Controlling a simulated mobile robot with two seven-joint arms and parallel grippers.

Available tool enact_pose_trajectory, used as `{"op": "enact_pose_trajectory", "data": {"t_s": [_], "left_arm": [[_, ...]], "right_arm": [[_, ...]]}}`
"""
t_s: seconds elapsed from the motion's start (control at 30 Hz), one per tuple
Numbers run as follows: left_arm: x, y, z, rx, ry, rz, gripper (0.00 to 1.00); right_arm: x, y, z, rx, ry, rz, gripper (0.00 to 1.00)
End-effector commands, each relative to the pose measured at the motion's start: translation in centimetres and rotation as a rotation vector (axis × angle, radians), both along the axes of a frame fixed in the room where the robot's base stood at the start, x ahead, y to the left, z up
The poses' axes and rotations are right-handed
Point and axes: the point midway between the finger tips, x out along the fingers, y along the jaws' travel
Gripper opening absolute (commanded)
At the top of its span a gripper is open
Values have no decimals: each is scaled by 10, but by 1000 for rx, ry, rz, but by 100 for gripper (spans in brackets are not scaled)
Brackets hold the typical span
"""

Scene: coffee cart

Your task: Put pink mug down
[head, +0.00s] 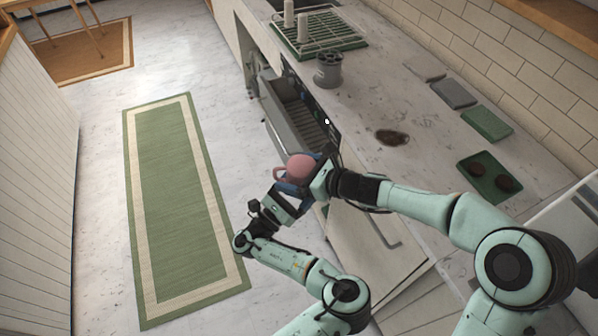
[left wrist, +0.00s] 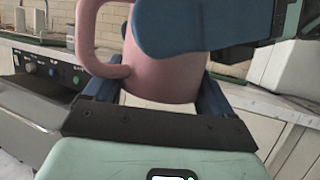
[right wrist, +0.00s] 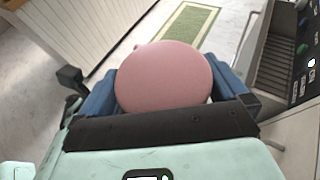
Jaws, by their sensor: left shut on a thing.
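The pink mug (head: 301,166) is in the air in front of the counter, its handle toward the left in the head view. Its smooth round closed end faces up there and fills the middle of the right wrist view (right wrist: 165,78). My left gripper (head: 286,192) is shut on the mug; its blue fingers flank the mug in the left wrist view (left wrist: 150,75). My right gripper (head: 312,178) is also at the mug, with a finger on either side (right wrist: 165,90). Whether these fingers press on it is unclear. A blue right finger hides part of the mug in the left wrist view.
A grey appliance (head: 292,108) with a ribbed tray stands open at the counter front. The counter (head: 365,100) holds a grey container (head: 328,70), a green rack (head: 318,36), a dark spill (head: 392,137) and a green tray (head: 490,180). A green rug (head: 180,200) lies on open floor.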

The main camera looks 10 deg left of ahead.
Motion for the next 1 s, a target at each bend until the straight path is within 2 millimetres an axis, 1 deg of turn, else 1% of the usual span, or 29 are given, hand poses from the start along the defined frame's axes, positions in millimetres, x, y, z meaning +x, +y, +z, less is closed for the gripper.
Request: {"op": "enact_pose_trajectory", "data": {"t_s": [0.03,0.07,0.1,0.17,0.2,0.23,0.27,0.3,0.7,0.77,0.87,0.97,1.0], "left_arm": [[-1,-3,3,2,-11,-10,42],[-1,-3,3,1,-12,-11,42],[-1,-4,3,1,-12,-11,42],[-1,-4,3,2,-12,-12,42],[-1,-4,3,2,-12,-12,42],[-1,-4,3,1,-12,-13,42],[-1,-4,3,1,-12,-13,94],[-1,-4,3,1,-12,-13,100],[-1,-2,0,-3,-3,-6,100],[0,-2,-5,-20,10,3,100],[-1,-1,-27,-87,65,38,100],[7,36,-48,-175,175,132,100],[9,52,-60,-222,233,175,100]], "right_arm": [[-1,1,0,0,1,3,87],[-1,1,0,0,1,3,77],[-1,1,0,1,1,4,64],[-1,2,-1,1,2,5,45],[-2,2,-1,1,2,6,41],[-2,2,-1,1,2,6,41],[-2,3,0,3,1,8,41],[-2,3,0,3,2,9,41],[-1,1,1,2,0,4,41],[-1,1,1,2,-1,3,41],[-1,1,1,2,-1,2,41],[0,1,1,2,-1,2,41],[0,1,1,2,-1,2,41]]}}
